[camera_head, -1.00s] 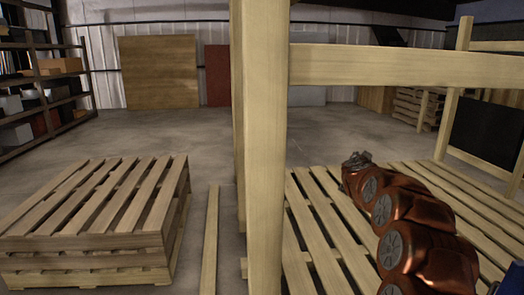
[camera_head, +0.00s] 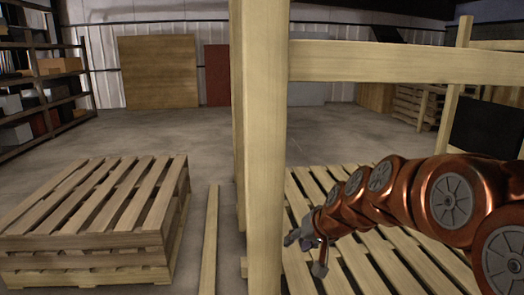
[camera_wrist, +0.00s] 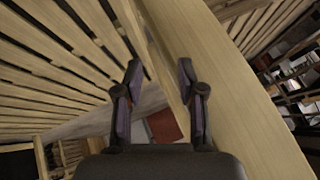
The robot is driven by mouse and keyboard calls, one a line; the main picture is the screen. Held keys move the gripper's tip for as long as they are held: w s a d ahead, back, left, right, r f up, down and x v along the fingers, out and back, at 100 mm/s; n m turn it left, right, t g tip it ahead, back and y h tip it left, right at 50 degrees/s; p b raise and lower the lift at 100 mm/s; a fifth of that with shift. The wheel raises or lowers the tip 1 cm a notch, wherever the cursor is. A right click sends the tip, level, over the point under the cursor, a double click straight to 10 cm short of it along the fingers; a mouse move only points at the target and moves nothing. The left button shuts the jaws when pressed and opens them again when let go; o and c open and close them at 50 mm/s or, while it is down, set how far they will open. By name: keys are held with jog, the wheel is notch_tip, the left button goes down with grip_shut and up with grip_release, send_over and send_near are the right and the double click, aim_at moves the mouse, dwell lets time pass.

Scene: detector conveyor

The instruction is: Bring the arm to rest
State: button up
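My copper-coloured arm comes in from the right edge of the head view and reaches left, low over the slatted pallet deck. My gripper (camera_head: 312,252) is at its left end, a little right of the thick wooden post (camera_head: 264,150). In the wrist view my gripper (camera_wrist: 166,85) is open, its two dark fingers apart with nothing held between them. A pale wooden post or beam (camera_wrist: 245,95) runs close by the right finger there. I cannot tell whether the gripper touches the wood.
A horizontal beam (camera_head: 400,62) crosses above the arm. The slatted deck (camera_head: 345,268) lies below it. A pallet stack (camera_head: 95,200) stands at left, with a loose plank (camera_head: 210,240) beside it. Shelving (camera_head: 40,90) lines the far left. The concrete floor (camera_head: 370,130) behind is clear.

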jog(key=s+d+f+g+h+p, duration=0.1)
jog(key=s+d+f+g, duration=0.15)
jog(key=s, duration=0.85)
jog(key=s+d+f+g+h, duration=0.2)
jog(key=s+d+g, duration=0.15)
jog(key=s, duration=0.85)
jog(key=s+d+f+g+h+p, duration=0.1)
jog(key=s+d+f+g, duration=0.2)
jog(key=s, duration=0.8)
notch_tip(320, 180, up, 24)
jog(key=s+t+p, duration=0.1)
jog(key=p, duration=2)
jog(key=shift+s+d+n, duration=0.2)
jog(key=shift+n, duration=0.1)
